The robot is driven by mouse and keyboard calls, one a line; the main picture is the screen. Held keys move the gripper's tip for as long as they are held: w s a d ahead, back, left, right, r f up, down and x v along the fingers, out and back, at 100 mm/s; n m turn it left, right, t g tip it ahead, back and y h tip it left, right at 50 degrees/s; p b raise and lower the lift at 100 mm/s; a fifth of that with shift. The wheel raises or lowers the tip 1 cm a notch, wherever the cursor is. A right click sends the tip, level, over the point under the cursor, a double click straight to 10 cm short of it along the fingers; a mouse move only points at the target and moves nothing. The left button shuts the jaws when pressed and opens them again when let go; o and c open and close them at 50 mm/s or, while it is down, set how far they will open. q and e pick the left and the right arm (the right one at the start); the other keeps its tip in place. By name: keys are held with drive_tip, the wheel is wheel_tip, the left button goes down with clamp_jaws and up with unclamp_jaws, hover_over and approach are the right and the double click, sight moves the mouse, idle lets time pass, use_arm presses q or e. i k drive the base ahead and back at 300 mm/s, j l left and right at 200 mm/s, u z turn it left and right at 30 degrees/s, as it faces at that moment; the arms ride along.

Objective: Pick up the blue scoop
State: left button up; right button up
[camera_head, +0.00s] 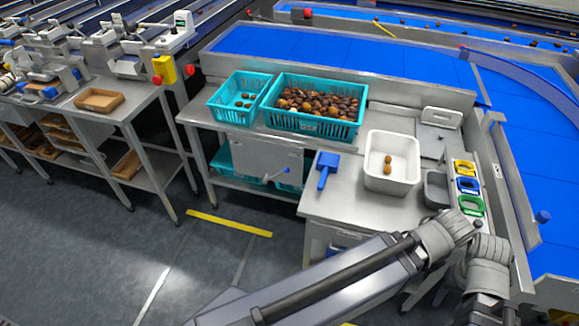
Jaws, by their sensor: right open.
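The blue scoop (327,170) lies on the left part of the steel worktable (345,205), its wide pan toward the back and its handle toward the front. Nothing touches it.
A white bin (415,161) with a few dates stands right of the scoop. A small grey container (436,190) and yellow, blue and green items (467,184) are farther right. Teal crates (312,127) (226,116) stand behind. A blue conveyor (350,58) borders the back and right.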

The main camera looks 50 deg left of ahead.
sight(327, 162)
drive_tip(key=u, duration=1.25)
